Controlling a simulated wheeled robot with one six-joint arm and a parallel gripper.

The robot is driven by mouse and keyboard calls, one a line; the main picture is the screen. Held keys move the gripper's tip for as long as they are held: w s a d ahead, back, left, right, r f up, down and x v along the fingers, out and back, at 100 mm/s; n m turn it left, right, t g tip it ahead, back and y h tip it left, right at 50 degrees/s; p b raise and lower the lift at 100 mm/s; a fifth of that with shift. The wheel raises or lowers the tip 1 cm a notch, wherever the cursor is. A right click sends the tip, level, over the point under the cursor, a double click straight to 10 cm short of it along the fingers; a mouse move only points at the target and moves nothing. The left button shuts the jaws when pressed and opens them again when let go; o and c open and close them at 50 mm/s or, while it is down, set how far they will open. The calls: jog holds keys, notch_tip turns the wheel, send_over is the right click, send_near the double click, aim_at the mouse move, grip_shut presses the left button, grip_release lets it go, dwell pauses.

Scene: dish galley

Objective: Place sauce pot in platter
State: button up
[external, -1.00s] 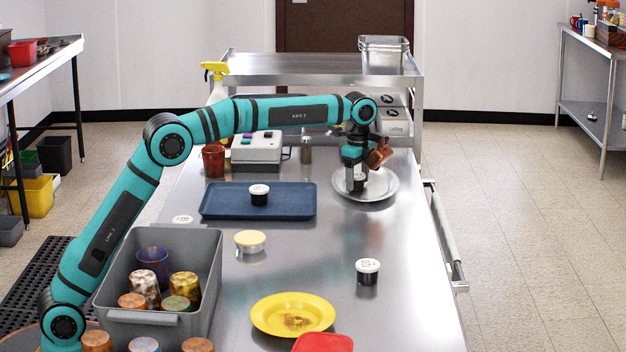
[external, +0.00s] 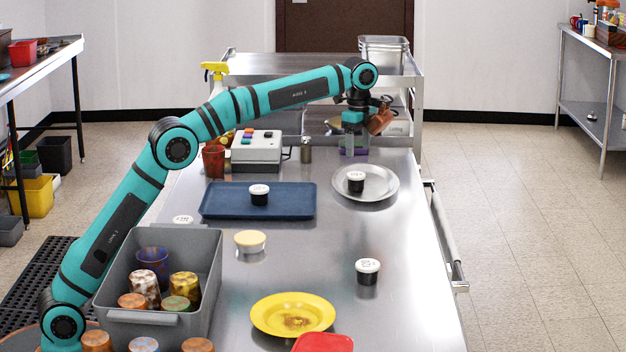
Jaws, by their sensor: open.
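A small black sauce pot with a white lid (external: 356,182) stands upright inside the round grey metal platter (external: 382,192), left of its centre. My gripper (external: 354,152) is open and empty, raised above and behind the pot, apart from it. A second, similar pot (external: 259,195) stands on the blue tray (external: 222,203). A third pot (external: 367,271) stands on the bare steel counter nearer the camera.
A grey bin (external: 205,300) with several cups is at front left. A white boxy device (external: 256,152) and a red cup (external: 213,161) stand behind the tray. The counter right of centre is mostly clear.

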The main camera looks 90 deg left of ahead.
notch_tip(320, 180, up, 2)
jog(key=shift+r, duration=0.1)
jog(key=s+d+r+n+t+y, duration=0.1)
jog(key=s+d+r+t, duration=0.1)
jog(key=s+d+r, duration=0.35)
jog(key=s+d+r+n+t, duration=0.1)
jog(key=s+d+r+t, duration=0.1)
jog(key=d+r, duration=0.5)
jog(key=s+d+r+n+t, duration=0.1)
jog(key=s+d+r+t, duration=0.35)
jog(key=s+d, duration=0.8)
jog(key=s+d+f+n+t, duration=0.1)
jog(key=s+d+f+t, duration=0.2)
jog(key=s, duration=0.7)
jog(key=s+d+f+n+t, duration=0.1)
jog(key=s+d+f+t, duration=0.2)
jog(key=s+d, duration=0.3)
jog(key=s+d+f+n+t+h, duration=0.1)
jog(key=s+d+f+t, duration=0.1)
jog(key=s, duration=1.4)
jog(key=d+t, duration=0.1)
jog(key=d, duration=0.1)
jog(key=shift+s+d+f+n, duration=0.2)
jog(key=shift+d+f+n, duration=0.15)
jog(key=shift+f+n, duration=0.05)
